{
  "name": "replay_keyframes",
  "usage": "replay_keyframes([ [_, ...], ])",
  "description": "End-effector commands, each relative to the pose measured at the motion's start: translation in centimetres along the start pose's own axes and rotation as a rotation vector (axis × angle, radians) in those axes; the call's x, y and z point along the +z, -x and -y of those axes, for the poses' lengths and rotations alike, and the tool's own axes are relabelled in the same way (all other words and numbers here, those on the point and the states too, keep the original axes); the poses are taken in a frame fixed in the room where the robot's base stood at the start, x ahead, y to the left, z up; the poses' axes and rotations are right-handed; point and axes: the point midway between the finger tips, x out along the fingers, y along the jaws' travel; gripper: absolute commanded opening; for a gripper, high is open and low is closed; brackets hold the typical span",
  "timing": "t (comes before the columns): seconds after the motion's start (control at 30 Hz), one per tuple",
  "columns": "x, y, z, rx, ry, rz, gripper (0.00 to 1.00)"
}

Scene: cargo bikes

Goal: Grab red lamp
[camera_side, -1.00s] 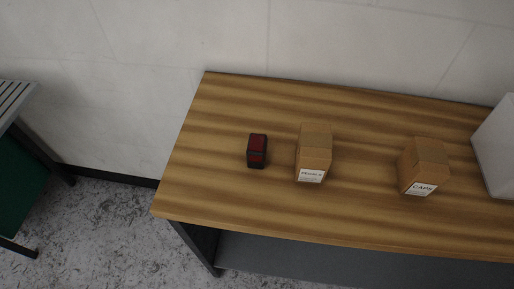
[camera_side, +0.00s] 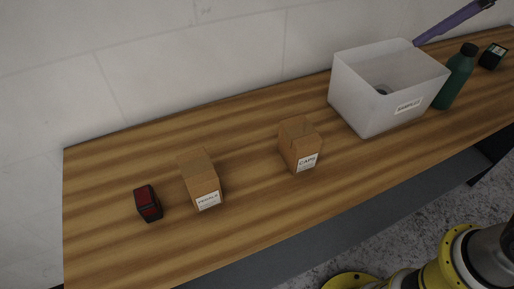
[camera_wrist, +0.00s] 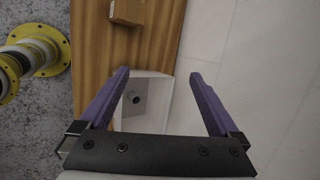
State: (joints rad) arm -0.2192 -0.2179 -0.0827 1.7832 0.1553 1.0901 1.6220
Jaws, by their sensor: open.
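The red lamp (camera_side: 148,204) is a small black block with red faces. It stands on the wooden table near its left end, in the side view, and does not show in the wrist view. My gripper (camera_wrist: 162,75) has two purple fingers spread wide apart with nothing between them. In the wrist view it is over the white bin (camera_wrist: 161,84). In the side view only a purple part of it shows at the top right, far from the lamp.
Two cardboard boxes, one labelled CAPS (camera_side: 300,146) and another (camera_side: 200,181) right beside the lamp, stand on the table (camera_side: 250,215). The labelled white bin (camera_side: 350,104), a green bottle (camera_side: 456,77) and a dark block (camera_side: 492,56) stand to the right. A wall runs behind.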

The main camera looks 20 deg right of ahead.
Motion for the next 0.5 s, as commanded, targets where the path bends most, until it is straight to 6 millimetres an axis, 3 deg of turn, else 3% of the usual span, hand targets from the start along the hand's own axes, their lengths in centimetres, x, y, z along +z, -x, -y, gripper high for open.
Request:
replay_keyframes([
  [0.03,1.7,-1.1,1.9,0.018,-0.055,0.028,0.97],
  [0.2,7.5,-4.9,6.4,0.086,-0.24,0.103,0.97],
  [0.33,12.7,-8.7,8.4,0.156,-0.34,0.144,0.97],
  [0.5,20.1,-14.6,8.7,0.261,-0.404,0.177,0.97],
])
